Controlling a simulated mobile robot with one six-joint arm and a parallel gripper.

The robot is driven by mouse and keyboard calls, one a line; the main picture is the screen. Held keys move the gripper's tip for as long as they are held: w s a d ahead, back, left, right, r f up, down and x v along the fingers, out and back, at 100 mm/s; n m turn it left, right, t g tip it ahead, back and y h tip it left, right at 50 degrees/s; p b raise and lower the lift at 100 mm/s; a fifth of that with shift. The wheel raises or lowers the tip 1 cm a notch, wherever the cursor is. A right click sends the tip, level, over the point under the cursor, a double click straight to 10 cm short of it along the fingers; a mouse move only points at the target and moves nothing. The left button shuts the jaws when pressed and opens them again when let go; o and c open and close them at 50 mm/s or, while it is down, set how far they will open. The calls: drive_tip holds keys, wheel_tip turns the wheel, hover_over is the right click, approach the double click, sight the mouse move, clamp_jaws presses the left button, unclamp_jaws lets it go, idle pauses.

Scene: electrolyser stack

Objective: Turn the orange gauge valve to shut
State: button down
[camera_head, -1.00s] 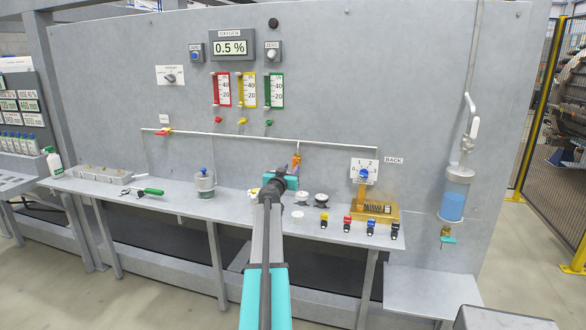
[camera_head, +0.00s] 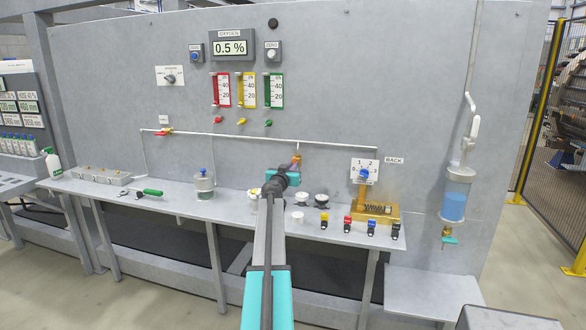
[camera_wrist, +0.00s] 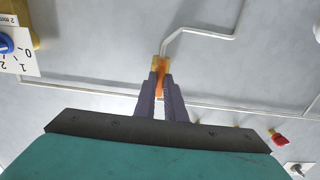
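The orange gauge valve (camera_wrist: 161,79) shows in the wrist view as an orange handle on a brass-coloured body, at the end of a bent thin pipe. My gripper (camera_wrist: 161,82) has its two purple fingers on either side of the handle, with orange filling the gap between the tips; it appears shut on it. In the head view my gripper (camera_head: 295,165) is at the wall just under the horizontal pipe.
A blue selector knob on a numbered plate (camera_head: 365,171) is to the right. A red-handled valve (camera_head: 163,132) is on the pipe's left end. The bench (camera_head: 240,212) below holds a lidded jar (camera_head: 204,184), small caps and coloured connectors.

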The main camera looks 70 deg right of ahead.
drive_tip(key=shift+f+m+b, duration=0.2)
drive_tip(key=shift+m+b, duration=2.5)
drive_tip(key=shift+b, duration=3.45)
drive_tip(key=shift+s+r+m+b, duration=0.1)
drive_tip(key=shift+m+b, duration=1.8)
drive_tip(key=shift+b, duration=2.6)
